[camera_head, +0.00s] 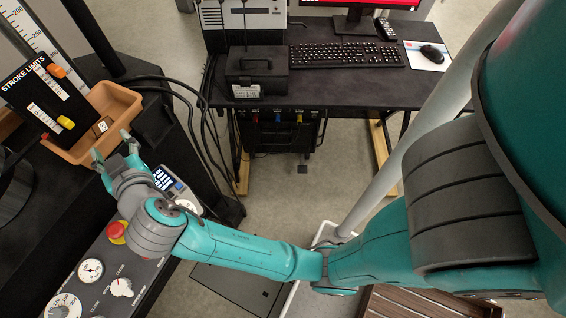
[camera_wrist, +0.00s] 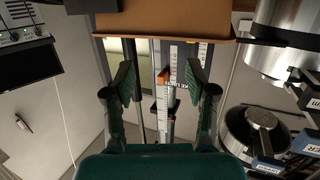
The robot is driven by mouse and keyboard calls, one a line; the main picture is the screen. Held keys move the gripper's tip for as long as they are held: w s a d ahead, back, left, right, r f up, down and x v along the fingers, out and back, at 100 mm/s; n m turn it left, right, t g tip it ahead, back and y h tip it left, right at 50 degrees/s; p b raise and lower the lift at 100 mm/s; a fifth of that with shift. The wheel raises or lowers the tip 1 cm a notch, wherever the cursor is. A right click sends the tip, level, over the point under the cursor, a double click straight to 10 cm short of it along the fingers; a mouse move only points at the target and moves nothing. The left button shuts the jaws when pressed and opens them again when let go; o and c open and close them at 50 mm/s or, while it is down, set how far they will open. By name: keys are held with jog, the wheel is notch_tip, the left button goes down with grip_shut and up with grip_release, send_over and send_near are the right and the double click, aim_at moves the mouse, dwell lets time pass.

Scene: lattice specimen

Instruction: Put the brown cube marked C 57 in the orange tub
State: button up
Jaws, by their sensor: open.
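The orange tub (camera_head: 118,97) sits at the left of the head view, on the dark machine top. In the wrist view the tub (camera_wrist: 165,22) fills the top centre, beyond my open fingertips (camera_wrist: 161,80). The cube does not show in that view.
A black stroke limits panel (camera_head: 42,92) with orange and yellow sliders stands beside the tub. A control panel with a red button (camera_head: 117,231) and dials lies below my gripper. A desk with a keyboard (camera_head: 347,55) and black box (camera_head: 257,70) is at the back.

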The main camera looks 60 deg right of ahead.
jog(key=s+d+f+n+y, duration=0.2)
jog(key=s+f+n+y, duration=0.35)
jog(key=s+f, duration=1.25)
jog(key=s+d+r, duration=0.1)
jog(key=s+r, duration=0.1)
jog(key=s, duration=1)
jog(key=s+d+r+m, duration=0.1)
jog(key=s+r, duration=0.1)
jog(key=s, duration=0.9)
jog(key=shift+s+r, duration=0.15)
jog(key=shift+s, duration=0.25)
